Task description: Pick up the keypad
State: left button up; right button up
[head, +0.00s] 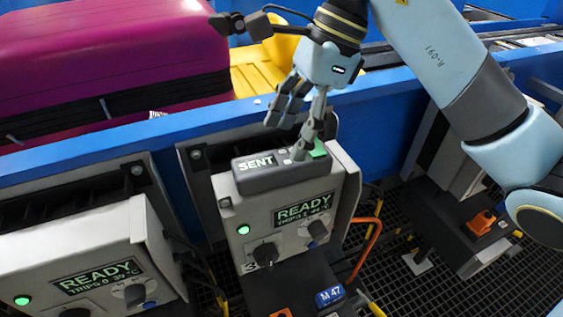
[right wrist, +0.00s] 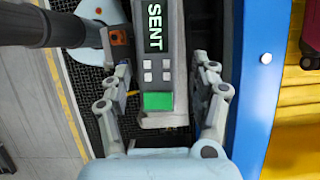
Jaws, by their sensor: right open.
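The keypad (head: 278,172) is a dark grey slab with a lit SENT display, small light buttons and a green button. It lies on top of the middle grey control box (head: 228,188). My right gripper (head: 288,138) is open above the keypad's green-button end. In the right wrist view, the keypad (right wrist: 158,70) lies between the two spread fingers of that gripper (right wrist: 161,72), with a gap on both sides. One finger covers part of the keypad in the head view. My left gripper is out of view.
A blue conveyor rail (head: 100,140) runs behind the boxes, with a magenta suitcase (head: 100,50) and a yellow tray (head: 257,75) beyond it. Another READY control box (head: 90,250) stands at left. An orange handle (head: 368,245) rises beside the middle box. Dark grating lies below.

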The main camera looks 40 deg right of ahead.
aim_at(282, 157)
jog(key=x, duration=0.3)
jog(key=p+x, duration=0.1)
jog(key=x, duration=0.1)
jog(key=shift+s+d+f, duration=0.1)
jog(key=shift+s+f, duration=0.05)
jog(key=shift+s, duration=0.05)
jog(key=c, duration=1.2)
jog(key=shift+c, duration=0.2)
